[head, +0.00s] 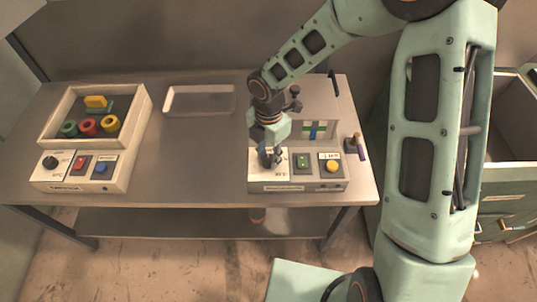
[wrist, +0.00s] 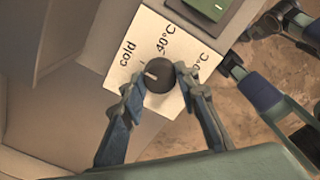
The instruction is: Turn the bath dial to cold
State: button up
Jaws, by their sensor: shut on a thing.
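The bath dial (wrist: 162,85) is a dark round knob with a short white mark, on a white label plate (wrist: 178,26). Its mark points left and slightly up in the wrist view, towards the side of the word "cold". "40°C" is printed further round, then another temperature label partly covered by a finger. My gripper (wrist: 159,82) has one finger on each side of the dial and is shut on it. In the head view my gripper (head: 268,160) reaches down to the left end of the right-hand control panel (head: 300,187) and hides the dial.
Beside the dial are a green switch (head: 302,161) and a yellow button (head: 332,165). The left unit (head: 140,110) has another black dial (head: 50,162), red and blue buttons, and a tray of coloured rings. A shallow empty tray (head: 199,113) lies between them. The table's middle is clear.

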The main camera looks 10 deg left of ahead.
aim_at(268, 159)
jog(key=o, duration=1.1)
jog(key=shift+o, duration=0.2)
notch_tip(268, 159, up, 12)
